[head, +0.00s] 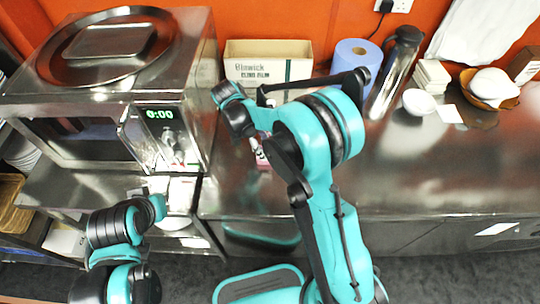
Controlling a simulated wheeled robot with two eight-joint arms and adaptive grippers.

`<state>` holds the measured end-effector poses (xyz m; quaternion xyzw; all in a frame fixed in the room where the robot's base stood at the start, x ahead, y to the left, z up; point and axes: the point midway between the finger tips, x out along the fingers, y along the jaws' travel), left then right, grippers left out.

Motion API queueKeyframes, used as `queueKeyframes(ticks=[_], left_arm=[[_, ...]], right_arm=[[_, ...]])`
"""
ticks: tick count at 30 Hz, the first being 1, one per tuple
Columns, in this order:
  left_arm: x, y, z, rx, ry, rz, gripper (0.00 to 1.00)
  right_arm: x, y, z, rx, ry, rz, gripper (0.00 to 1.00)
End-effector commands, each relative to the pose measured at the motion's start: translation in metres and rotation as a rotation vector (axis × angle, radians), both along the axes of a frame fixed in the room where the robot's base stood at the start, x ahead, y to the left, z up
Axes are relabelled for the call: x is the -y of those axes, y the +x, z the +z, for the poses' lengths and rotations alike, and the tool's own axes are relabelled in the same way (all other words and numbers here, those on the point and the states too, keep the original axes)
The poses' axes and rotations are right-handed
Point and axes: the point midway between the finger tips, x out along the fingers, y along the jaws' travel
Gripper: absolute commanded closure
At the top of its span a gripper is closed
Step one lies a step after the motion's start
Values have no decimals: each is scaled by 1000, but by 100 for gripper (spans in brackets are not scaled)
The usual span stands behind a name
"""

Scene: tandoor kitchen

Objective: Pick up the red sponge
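I cannot make out a red sponge for certain. A small pinkish-red and white item (261,154) shows partly behind my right arm on the steel counter (420,165); I cannot tell what it is. My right arm reaches up over the counter in the middle of the head view and hides part of it. Its fingers cannot be clearly told from the dark arm parts, so their opening is unclear. My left arm is folded at the lower left, in front of the microwave's stand, and no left fingers show.
A microwave (75,140) with a round steel tray (72,70) on top stands at left. White bowls (418,102) sit at back right. The counter's right front is clear.

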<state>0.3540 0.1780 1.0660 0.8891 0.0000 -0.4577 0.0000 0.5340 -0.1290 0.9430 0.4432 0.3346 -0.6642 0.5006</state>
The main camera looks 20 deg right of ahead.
Motion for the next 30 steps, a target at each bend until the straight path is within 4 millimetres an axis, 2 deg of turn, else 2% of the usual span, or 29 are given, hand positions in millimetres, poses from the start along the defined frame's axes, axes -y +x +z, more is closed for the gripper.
queueKeyframes(ticks=[1, 3, 6, 12, 14, 15, 25, 30], left_arm=[[0, 0, -7, 0, 0, 0, 100], [0, 0, -10, 0, 0, 0, 100], [0, 0, -12, 0, 0, 0, 100], [0, 0, -10, 0, 0, 0, 100], [0, 0, -10, 0, 0, 0, 100], [0, 0, -10, 0, 0, 0, 100], [0, 0, -10, 0, 0, 0, 100], [0, 0, -4, 0, 0, 0, 100]], right_arm=[[2, -1, -12, 0, 0, -1, 39], [6, -2, -22, 0, 0, -1, 39], [9, -3, -29, 0, 0, -1, 39], [10, -3, -29, 0, 0, 0, 39], [10, -3, -29, 0, 0, 0, 53], [10, -3, -29, 0, 0, 0, 55], [9, -3, -28, 0, 0, 0, 55], [8, -7, -19, 0, 0, 0, 55]])
